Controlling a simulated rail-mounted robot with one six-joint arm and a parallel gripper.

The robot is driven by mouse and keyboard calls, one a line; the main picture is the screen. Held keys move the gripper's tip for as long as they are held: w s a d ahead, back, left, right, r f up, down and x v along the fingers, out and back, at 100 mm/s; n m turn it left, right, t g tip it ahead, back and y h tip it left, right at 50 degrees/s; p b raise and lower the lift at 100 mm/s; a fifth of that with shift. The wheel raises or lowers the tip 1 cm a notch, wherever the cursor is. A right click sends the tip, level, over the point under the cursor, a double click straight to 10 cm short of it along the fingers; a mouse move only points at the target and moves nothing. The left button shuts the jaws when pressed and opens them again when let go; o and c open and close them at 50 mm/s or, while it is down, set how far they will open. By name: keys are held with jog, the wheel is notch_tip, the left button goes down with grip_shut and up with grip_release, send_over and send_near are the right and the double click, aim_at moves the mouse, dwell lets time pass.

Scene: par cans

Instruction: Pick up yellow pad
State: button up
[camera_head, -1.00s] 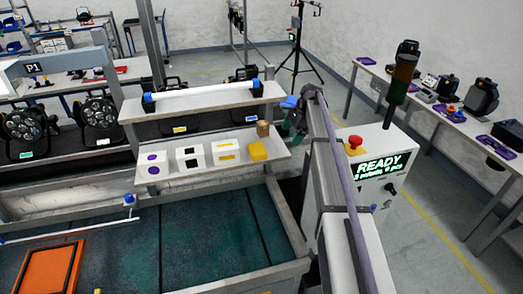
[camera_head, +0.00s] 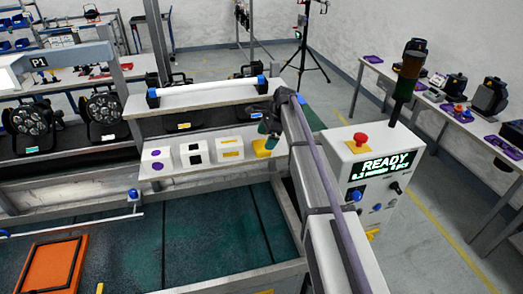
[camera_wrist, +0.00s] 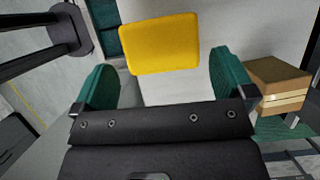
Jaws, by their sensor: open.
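The yellow pad (camera_head: 262,149) sits at the right end of the white shelf (camera_head: 210,168), partly covered by my gripper (camera_head: 270,126) in the head view. In the wrist view the yellow pad (camera_wrist: 160,43) lies ahead of the gap between my green fingers, nearer the left finger. My gripper (camera_wrist: 165,78) is open and empty, with the fingers spread wider than the pad. I see no contact between fingers and pad.
A brown block (camera_wrist: 277,82) lies close to my right finger in the wrist view. To the pad's left stand white boxes with purple (camera_head: 157,161), black (camera_head: 195,153) and yellow (camera_head: 230,149) marks. A raised bar with blue ends (camera_head: 207,92) runs behind the shelf.

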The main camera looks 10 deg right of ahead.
aim_at(263, 145)
jog(key=b+x, duration=0.2)
jog(key=x, duration=0.2)
jog(key=shift+d+f, duration=0.15)
jog(key=shift+f, duration=0.15)
jog(key=shift+r, duration=0.25)
jog(key=shift+c, duration=0.3)
jog(key=c, duration=0.6)
jog(key=shift+c, duration=0.2)
jog(key=shift+r, duration=0.1)
jog(key=shift+r+p, duration=0.5)
jog(key=shift+p, duration=0.2)
notch_tip(263, 145, up, 3)
jog(key=p, duration=0.3)
jog(key=s+d, duration=0.1)
jog(key=s, duration=0.7)
jog(key=s+d, duration=0.2)
jog(key=s, duration=0.7)
jog(key=shift+s+d+f+b, duration=0.3)
jog(key=shift+s+f+b, duration=0.05)
